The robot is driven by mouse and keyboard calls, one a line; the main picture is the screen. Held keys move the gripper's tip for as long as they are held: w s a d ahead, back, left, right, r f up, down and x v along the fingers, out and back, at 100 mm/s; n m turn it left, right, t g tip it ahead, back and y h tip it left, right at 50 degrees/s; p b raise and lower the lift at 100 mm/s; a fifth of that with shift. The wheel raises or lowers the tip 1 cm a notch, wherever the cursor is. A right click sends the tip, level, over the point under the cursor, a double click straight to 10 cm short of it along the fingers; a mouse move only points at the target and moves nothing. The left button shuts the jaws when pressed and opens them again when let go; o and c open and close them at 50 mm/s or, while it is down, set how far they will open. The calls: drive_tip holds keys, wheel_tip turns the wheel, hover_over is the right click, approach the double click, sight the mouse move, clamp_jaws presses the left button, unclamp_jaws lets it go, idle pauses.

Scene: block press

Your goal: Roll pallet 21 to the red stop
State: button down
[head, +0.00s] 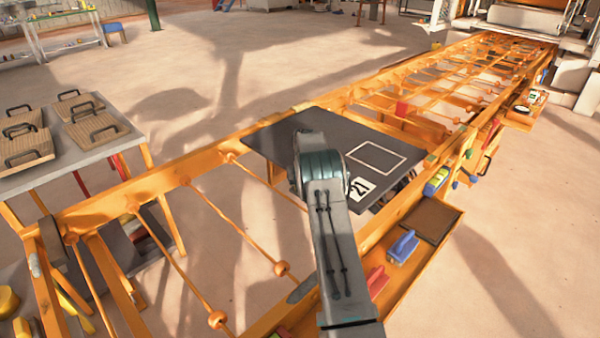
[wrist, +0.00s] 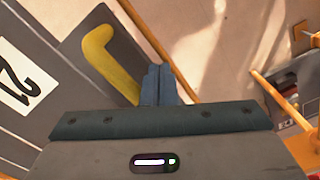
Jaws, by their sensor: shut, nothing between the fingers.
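Pallet 21 (head: 350,145) is a dark flat plate lying across the orange roller track, with a white outlined square and a "21" label. In the wrist view its label (wrist: 20,78) is at the left, and a bent yellow handle (wrist: 108,62) stands at its edge. My gripper (wrist: 160,85) is shut and empty, its fingertips just right of the handle; I cannot tell whether they touch it. In the head view my arm hides the gripper and part of the pallet. A small red piece (head: 401,109) at the track beyond the pallet may be the red stop.
The orange track (head: 440,85) runs on to the far upper right, with no other pallet seen on it. A table (head: 120,142) with handled boards stands at left.

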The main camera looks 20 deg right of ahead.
drive_tip(key=shift+d, duration=0.25)
drive_tip(key=shift+a, duration=0.15)
wheel_tip(320, 180, up, 10)
drive_tip(key=a+p, duration=0.1)
drive_tip(key=p, duration=0.4)
drive_tip(key=shift+s+a, duration=0.3)
drive_tip(key=shift+a, duration=0.05)
idle(0.4)
